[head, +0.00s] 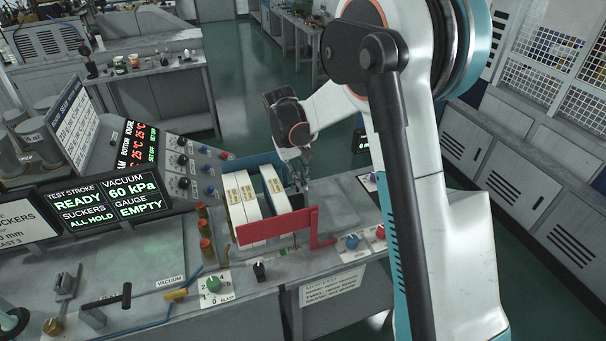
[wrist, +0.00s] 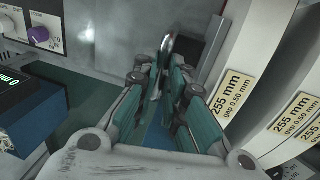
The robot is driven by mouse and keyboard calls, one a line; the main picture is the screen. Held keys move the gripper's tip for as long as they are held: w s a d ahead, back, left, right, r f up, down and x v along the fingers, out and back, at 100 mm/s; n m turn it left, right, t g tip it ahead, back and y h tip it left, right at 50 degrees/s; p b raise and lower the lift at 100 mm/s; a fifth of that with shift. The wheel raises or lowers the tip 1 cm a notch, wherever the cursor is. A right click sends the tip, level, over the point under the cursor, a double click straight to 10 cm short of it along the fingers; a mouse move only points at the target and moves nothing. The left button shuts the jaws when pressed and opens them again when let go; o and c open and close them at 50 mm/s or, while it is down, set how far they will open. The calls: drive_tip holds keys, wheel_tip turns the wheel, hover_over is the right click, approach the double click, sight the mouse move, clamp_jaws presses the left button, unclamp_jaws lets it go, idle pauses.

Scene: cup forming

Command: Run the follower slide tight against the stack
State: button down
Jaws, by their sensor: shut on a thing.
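The stack of white packs with yellow labels (head: 254,203) stands on the bench behind a red plate (head: 268,230). In the wrist view the labels on the stack (wrist: 231,98) read 255 mm. My gripper (head: 299,182) is low at the right end of the stack. In the wrist view my gripper (wrist: 165,70) is shut on a grey rounded metal handle (wrist: 168,43), with the stack close by at right. A blue panel (head: 258,163) rises behind the stack. I cannot tell which part is the follower slide; its contact with the stack is hidden.
The display (head: 103,196) reads VACUUM 60 kPa, GAUGE EMPTY, SUCKERS ALL HOLD. In the wrist view a blue box with a lit readout (wrist: 30,110) is at left. Copper-coloured cylinders (head: 206,230) stand left of the stack. Knobs (head: 352,241) line the bench front.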

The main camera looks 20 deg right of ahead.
drive_tip(key=c, duration=1.7)
unclamp_jaws()
drive_tip(key=shift+a, duration=0.1)
drive_tip(key=shift+o, duration=0.2)
wheel_tip(320, 180, up, 12)
drive_tip(key=a, duration=0.2)
drive_tip(key=shift+a+f, duration=0.1)
drive_tip(key=shift+c, duration=0.5)
